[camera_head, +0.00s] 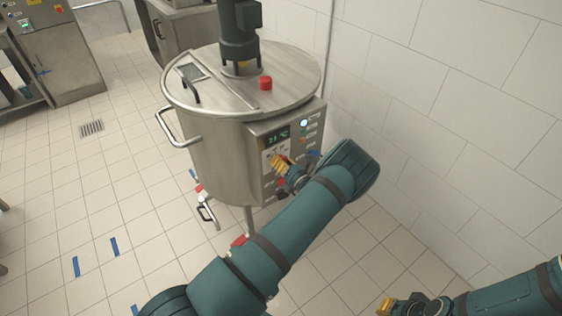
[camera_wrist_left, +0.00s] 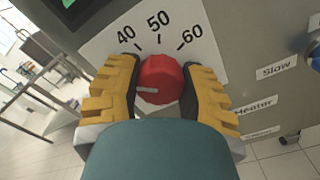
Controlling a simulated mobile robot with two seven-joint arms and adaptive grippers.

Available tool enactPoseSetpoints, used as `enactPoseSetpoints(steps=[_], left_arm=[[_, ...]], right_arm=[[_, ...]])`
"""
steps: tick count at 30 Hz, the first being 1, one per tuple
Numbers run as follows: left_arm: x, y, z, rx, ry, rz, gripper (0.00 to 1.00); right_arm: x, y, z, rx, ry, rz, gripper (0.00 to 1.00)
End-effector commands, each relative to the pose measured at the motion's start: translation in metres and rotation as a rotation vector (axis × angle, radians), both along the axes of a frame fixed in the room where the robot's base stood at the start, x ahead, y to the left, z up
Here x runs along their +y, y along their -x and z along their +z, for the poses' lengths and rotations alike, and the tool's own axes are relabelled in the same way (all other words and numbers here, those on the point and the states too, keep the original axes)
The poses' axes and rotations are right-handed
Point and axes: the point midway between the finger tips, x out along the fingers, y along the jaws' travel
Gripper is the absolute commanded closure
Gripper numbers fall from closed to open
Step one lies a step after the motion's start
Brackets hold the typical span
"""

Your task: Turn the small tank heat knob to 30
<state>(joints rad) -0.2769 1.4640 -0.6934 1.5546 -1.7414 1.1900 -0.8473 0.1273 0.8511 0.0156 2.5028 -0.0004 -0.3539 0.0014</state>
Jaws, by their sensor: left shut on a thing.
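The small tank (camera_head: 205,135) is a round steel vessel with a control box (camera_head: 255,135) on its side. The red heat knob (camera_wrist_left: 160,78) sits on a white dial plate (camera_wrist_left: 100,48) marked 40, 50 and 60. The knob's white pointer line faces left, toward my left finger, below the 40 mark. Any lower marks are hidden by the finger. My left gripper (camera_wrist_left: 160,88) has its yellow fingers shut on either side of the knob; in the head view the gripper (camera_head: 279,162) is at the box front. My right gripper (camera_head: 395,306) is at the bottom edge, partly cut off.
A green display (camera_head: 278,135) is above the dial. Labels reading Slow (camera_wrist_left: 276,70) and Heater (camera_wrist_left: 255,107) are to its right. A tiled wall (camera_head: 440,110) is close on the right. The floor (camera_head: 90,200) at the left is mostly clear.

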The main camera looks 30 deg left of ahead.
Motion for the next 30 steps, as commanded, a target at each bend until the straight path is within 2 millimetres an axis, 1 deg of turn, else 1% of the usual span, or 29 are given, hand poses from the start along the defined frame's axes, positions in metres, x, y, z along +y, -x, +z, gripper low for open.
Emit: enactPoseSetpoints(steps=[3,4,5,6,15,19,23,30], left_arm=[[0.001,0.001,-0.001,0.001,0.000,0.002,0.95],[0.001,0.001,-0.001,0.001,0.000,0.002,0.50],[0.001,0.001,-0.001,0.001,0.000,0.002,0.39],[0.001,0.001,-0.001,0.001,0.000,0.001,0.25],[0.000,0.000,0.000,0.000,0.000,0.000,0.25],[-0.007,0.003,0.000,0.000,0.000,-0.001,0.25],[-0.025,0.009,0.000,0.000,0.000,-0.003,0.25],[-0.070,0.029,-0.001,0.001,0.000,-0.002,0.25]], right_arm=[[0.000,0.000,0.000,0.000,0.000,0.000,1.00],[0.000,0.000,0.000,0.000,0.000,0.000,1.00],[0.000,0.000,0.000,0.000,0.000,0.000,1.00],[0.000,0.000,0.000,0.000,0.000,0.000,1.00],[0.000,0.000,0.000,0.000,0.000,0.000,1.00],[0.000,0.000,0.000,0.000,0.000,0.000,1.00],[0.000,0.000,0.000,0.000,0.000,0.000,1.00],[0.000,0.000,0.000,0.000,0.000,0.000,1.00]])
